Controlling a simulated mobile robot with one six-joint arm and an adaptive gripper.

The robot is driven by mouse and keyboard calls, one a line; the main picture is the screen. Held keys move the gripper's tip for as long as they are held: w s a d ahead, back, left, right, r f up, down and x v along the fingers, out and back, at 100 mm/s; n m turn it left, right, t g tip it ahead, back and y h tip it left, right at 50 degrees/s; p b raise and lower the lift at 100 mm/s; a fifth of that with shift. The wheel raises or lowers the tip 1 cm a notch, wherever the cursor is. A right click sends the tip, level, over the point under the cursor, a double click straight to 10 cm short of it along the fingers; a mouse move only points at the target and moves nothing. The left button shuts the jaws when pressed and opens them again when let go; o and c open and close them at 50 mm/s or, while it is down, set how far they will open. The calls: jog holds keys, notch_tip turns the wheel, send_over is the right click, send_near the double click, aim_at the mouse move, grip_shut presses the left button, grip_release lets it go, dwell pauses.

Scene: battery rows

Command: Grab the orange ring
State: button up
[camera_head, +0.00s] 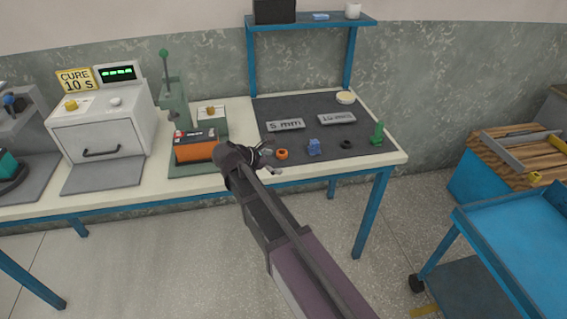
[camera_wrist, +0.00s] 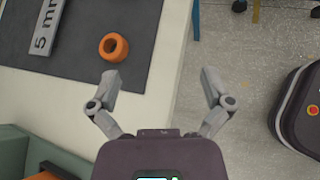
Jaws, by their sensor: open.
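The orange ring (camera_head: 282,154) lies on the dark grey mat (camera_head: 300,108) near its front left edge. In the wrist view the orange ring (camera_wrist: 114,47) is at the upper left, beyond the left fingertip. My gripper (camera_head: 268,162) is just left of the ring in the head view. In the wrist view my gripper (camera_wrist: 160,74) has its two fingers spread wide and nothing between them. The space between the fingers is over the table's front edge and the floor, so the ring is outside it. The ring is fully visible in the wrist view.
A green press with an orange-and-black block (camera_head: 196,147) stands left of my gripper. A blue cart (camera_head: 520,235) is at right.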

jog(key=a+n+t, duration=0.1)
jog(key=a, duration=0.2)
jog(key=a+n+t+b, duration=0.1)
jog(key=a+n, duration=0.1)
jog(key=a+n+b, duration=0.1)
jog(key=a, duration=0.2)
jog(key=shift+w+a+n+t+h, duration=0.3)
jog(key=shift+n+t, duration=0.1)
jog(key=b, duration=0.3)
send_near(279, 154)
jog(key=x, duration=0.4)
jog(key=shift+a+f, duration=0.2)
jog(key=shift+w+d, duration=0.25)
jog(key=shift+w, duration=0.05)
jog(key=shift+b+x, duration=1.1)
jog(key=shift+x, duration=1.55)
jog(key=shift+r, duration=0.1)
